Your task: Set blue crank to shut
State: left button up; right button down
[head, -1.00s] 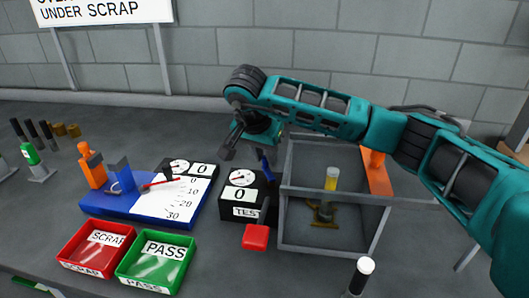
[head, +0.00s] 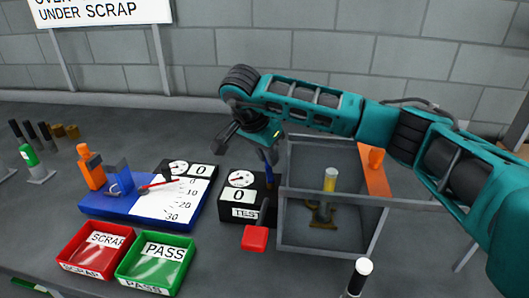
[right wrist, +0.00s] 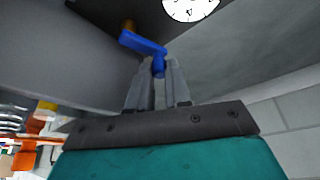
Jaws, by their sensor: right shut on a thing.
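The blue crank (head: 268,168) is on the right side of the black TEST box (head: 247,213), beside the grey open-framed box, and is partly hidden in the head view. In the right wrist view the blue crank (right wrist: 143,43) shows its arm and a short grip, with an orange-brown piece at its far end. My right gripper (right wrist: 159,76) is shut on that grip, with one finger on each side of it. In the head view my right gripper (head: 266,150) is above the TEST box, its fingertips small and dark. My left gripper is not in view.
The grey-framed box (head: 330,249) holds a yellow-topped cylinder (head: 330,180). A blue gauge base (head: 130,207), red SCRAP bin (head: 70,262) and green PASS bin (head: 130,270) stand left. A white-topped post (head: 363,267) stands front right.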

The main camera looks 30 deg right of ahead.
jog(key=shift+s+d+m+g+h, duration=0.15)
jog(key=shift+d+m+g, duration=0.15)
jog(key=shift+m, duration=0.45)
jog(key=shift+d+m+g+h, duration=0.15)
jog(key=shift+m+g, duration=0.15)
jog(key=shift+m, duration=0.45)
jog(key=c, duration=1.1)
grip_release()
jog(key=shift+s+f, duration=0.1)
jog(key=shift+f, duration=0.05)
